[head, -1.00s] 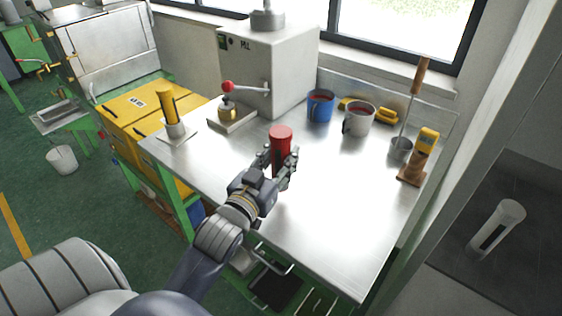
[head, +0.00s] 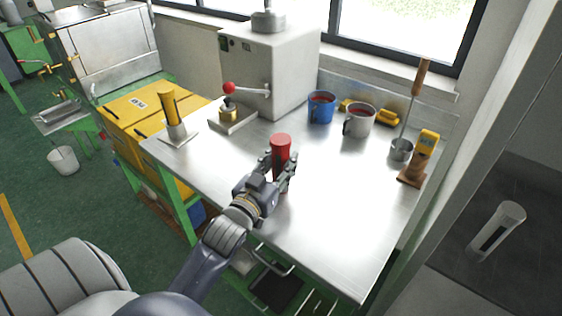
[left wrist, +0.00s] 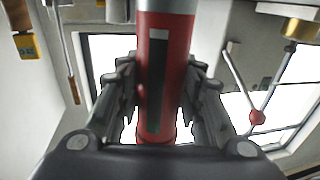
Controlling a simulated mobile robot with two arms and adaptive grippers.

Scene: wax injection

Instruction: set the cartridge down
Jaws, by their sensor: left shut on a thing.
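The cartridge is a red cylinder (head: 281,150). It stands upright in my left gripper (head: 279,172), over the middle of the steel bench (head: 330,215). The left gripper is shut on it, with a finger on each side. In the left wrist view the cartridge (left wrist: 165,75) has a dark strip along its side and a grey metal band at the upper end of the picture; the fingers (left wrist: 162,88) flank it. My right gripper is not in view.
Behind stand a grey machine (head: 262,75), a red-knobbed lever press (head: 230,112), a blue mug (head: 320,108) and a grey pot (head: 358,122). A ladle (head: 402,150) and a yellow device on a wooden stand (head: 423,150) are at right. The bench front is clear.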

